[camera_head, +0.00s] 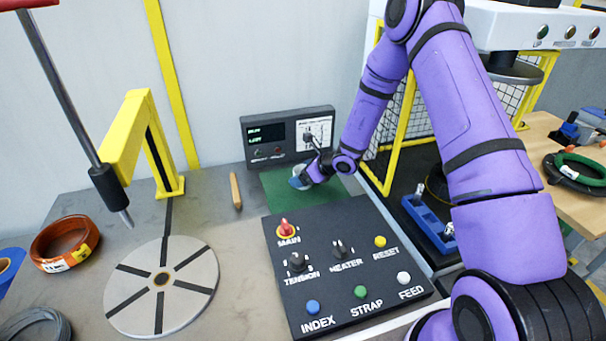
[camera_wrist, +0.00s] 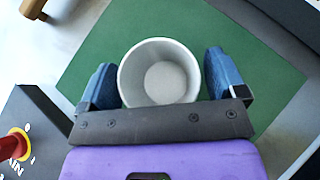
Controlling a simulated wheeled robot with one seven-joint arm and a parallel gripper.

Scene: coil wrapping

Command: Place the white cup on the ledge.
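The white cup (camera_wrist: 160,72) stands between the two blue finger pads of my gripper (camera_wrist: 160,80), seen from above in the wrist view, open end up and empty. In the head view my gripper (camera_head: 301,179) is small, over the green mat (camera_head: 283,195), and the cup is mostly hidden there. I cannot tell whether the cup rests on the mat or is just above it. I cannot single out the ledge in these views.
A black control panel (camera_head: 325,215) with knobs and buttons lies in front of the mat. A display box (camera_head: 268,140) stands behind it. A wooden stick (camera_head: 236,190), a round turntable (camera_head: 190,290) and a copper coil (camera_head: 65,240) are to the left. A blue tray (camera_head: 428,222) is at the right.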

